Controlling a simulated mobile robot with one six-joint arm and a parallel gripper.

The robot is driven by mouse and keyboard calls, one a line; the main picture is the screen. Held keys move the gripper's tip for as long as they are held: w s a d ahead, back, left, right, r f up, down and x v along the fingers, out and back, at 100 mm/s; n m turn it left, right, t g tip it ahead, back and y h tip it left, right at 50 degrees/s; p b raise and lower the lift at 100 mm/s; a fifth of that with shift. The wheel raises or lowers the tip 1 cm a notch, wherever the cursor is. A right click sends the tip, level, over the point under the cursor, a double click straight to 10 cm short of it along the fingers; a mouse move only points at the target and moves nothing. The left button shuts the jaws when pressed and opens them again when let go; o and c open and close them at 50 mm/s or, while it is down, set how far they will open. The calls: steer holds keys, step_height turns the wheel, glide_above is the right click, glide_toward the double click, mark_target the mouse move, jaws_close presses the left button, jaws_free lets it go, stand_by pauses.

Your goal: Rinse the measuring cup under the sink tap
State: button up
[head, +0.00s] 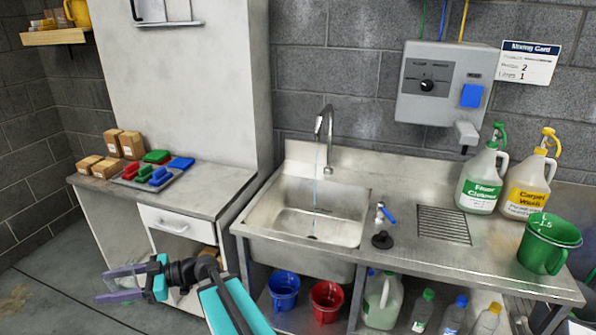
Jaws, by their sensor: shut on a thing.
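A green measuring cup (548,243) with white marks, one reading 1.5, stands upright on the right end of the steel counter. The sink basin (310,212) is left of it, with a curved tap (326,140) at its back. A thin stream falls from the tap into the basin. A small blue-handled valve (386,213) is on the counter right of the basin. My gripper (108,284) is at the lower left, over the floor before the white cabinet, far from the cup. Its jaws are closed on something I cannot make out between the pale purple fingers.
Spray jugs (481,180) stand behind the cup. A drain grate (443,225) and a black plug (382,240) lie on the counter. A control box (440,84) hangs above. A tray of coloured items (153,176) and small boxes (112,142) are left. Buckets (284,290) and bottles fill the lower shelf.

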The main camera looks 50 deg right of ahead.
steer(key=w+d+r+m+t+h+p, duration=0.1)
steer(key=w+d+r+m+t+h, duration=0.3)
steer(key=d, duration=0.9)
steer(key=d+m+t+h+p, duration=0.1)
steer(key=d+m+h, duration=0.3)
steer(key=d, duration=0.8)
steer(key=w+d+r+m+t+h+p, duration=0.2)
steer(key=d+h, duration=0.4)
steer(key=d, duration=0.7)
steer(key=s+d+m+g+h, duration=0.1)
steer(key=s+d+m+h, duration=0.2)
steer(key=d, duration=0.8)
steer(key=s+d+m+g+h+p, duration=0.1)
steer(key=s+d+h, duration=0.4)
steer(key=d, duration=0.6)
steer(key=s+d+m+g+h+p, duration=0.1)
steer(key=s+d+m+g+h, duration=0.1)
steer(key=s+d+m+h, duration=0.3)
steer(key=s+d, duration=0.3)
steer(key=d, duration=0.2)
steer(key=shift+d+g, duration=0.4)
steer(key=shift+d+r, duration=0.1)
steer(key=shift+d, duration=0.05)
steer(key=w+d+p, duration=0.1)
steer(key=d+p, duration=0.4)
steer(key=d, duration=0.5)
steer(key=shift+d, duration=0.15)
